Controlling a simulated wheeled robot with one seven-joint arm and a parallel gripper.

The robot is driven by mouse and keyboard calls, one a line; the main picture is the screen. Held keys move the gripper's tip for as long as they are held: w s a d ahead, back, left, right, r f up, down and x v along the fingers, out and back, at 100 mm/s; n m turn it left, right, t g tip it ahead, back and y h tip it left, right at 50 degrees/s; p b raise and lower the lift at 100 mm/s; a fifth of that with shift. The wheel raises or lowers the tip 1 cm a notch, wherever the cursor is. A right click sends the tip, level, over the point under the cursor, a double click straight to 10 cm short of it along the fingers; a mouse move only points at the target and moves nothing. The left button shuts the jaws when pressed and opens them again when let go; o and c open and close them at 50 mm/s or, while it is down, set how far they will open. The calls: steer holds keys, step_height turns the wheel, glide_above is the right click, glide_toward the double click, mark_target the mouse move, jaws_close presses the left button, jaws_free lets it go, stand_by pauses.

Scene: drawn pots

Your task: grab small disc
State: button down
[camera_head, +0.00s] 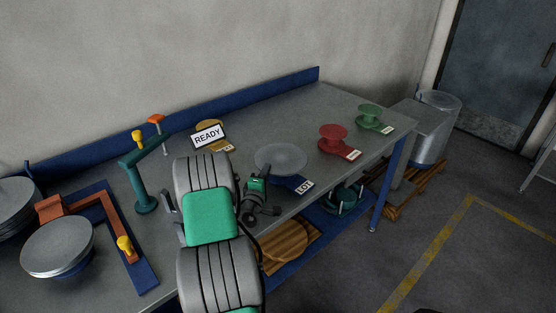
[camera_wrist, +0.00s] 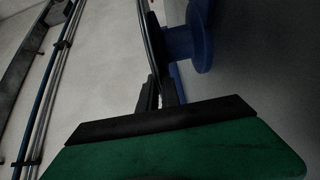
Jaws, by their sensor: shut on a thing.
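A round grey disc (camera_head: 281,158) sits over a blue stand (camera_head: 292,183) with a "LOT" label, at the middle of the bench. My gripper (camera_head: 268,205) is at the disc's near side. In the wrist view, the disc shows nearly edge-on as a thin dark curved plate (camera_wrist: 151,45). My gripper's dark fingers (camera_wrist: 160,96) are shut on its rim. The blue stand also shows there (camera_wrist: 201,38), right beside the disc; I cannot tell whether they touch.
A red stand (camera_head: 333,132) and a green stand (camera_head: 370,112) stand to the right on the bench. A "READY" sign (camera_head: 208,135) is behind my arm. An orange bracket (camera_head: 115,222), a teal post (camera_head: 145,185) and grey discs (camera_head: 57,246) are at the left.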

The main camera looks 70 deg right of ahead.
stand_by(0.3)
steer(key=shift+r+p, duration=1.3)
steer(key=shift+r, duration=0.5)
